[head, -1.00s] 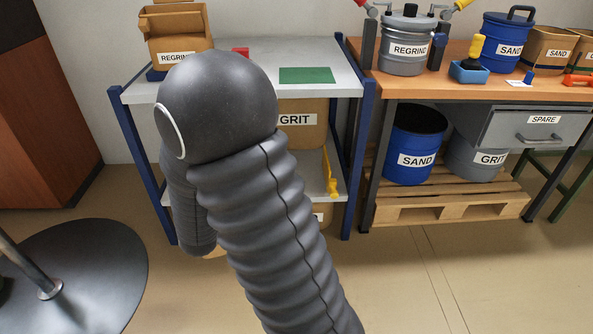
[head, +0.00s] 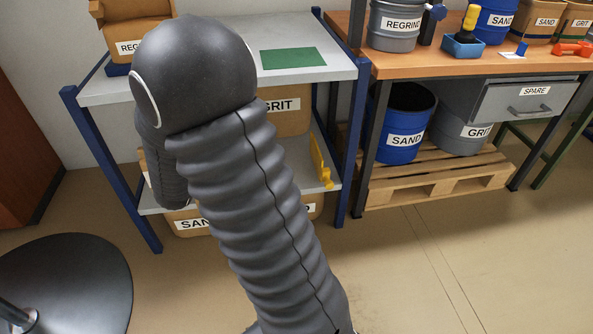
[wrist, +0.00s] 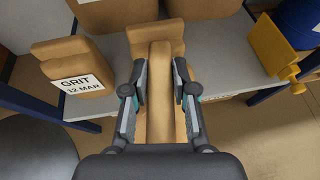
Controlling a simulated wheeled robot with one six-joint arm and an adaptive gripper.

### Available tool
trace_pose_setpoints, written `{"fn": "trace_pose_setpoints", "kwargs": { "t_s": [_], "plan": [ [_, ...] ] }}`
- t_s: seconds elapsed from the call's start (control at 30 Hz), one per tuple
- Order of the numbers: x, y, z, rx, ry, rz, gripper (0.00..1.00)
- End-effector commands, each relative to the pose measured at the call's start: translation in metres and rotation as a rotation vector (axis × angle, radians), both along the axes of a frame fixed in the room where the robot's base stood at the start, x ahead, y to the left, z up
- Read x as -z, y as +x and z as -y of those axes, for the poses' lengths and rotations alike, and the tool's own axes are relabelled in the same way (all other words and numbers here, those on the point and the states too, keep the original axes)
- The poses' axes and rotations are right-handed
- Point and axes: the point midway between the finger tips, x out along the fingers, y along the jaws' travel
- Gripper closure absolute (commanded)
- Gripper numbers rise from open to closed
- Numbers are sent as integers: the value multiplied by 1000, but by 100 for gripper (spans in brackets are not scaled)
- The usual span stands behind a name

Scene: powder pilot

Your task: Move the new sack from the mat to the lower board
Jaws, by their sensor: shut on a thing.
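In the wrist view my gripper (wrist: 161,82) is shut on a tan sack (wrist: 160,105), with one finger on each side of it. Its label does not show, and I cannot tell whether it touches the board. The lower board (wrist: 222,52) is the grey shelf around it. In the head view the lower board (head: 328,183) shows only in part behind my arm, which hides my gripper and the held sack. The green mat (head: 293,57) lies bare on the rack's upper board.
A sack marked GRIT 12 MAR (wrist: 75,70) stands left of the held sack, with a gap. A yellow object (wrist: 275,48) sits at the right edge of the board. Large tan containers (wrist: 115,12) stand behind. Blue rack posts (head: 110,165) flank the shelf.

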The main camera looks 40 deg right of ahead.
Motion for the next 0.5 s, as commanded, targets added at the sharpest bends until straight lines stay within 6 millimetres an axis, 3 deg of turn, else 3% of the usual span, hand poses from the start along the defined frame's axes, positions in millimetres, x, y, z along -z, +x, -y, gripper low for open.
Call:
{"fn": "trace_pose_setpoints", "kwargs": {
  "t_s": [0.27, 0.5],
  "plan": [
    [-3, -25, 86, 376, -2, 5, 100],
    [7, -73, 146, 751, -2, 2, 100]
  ]
}}
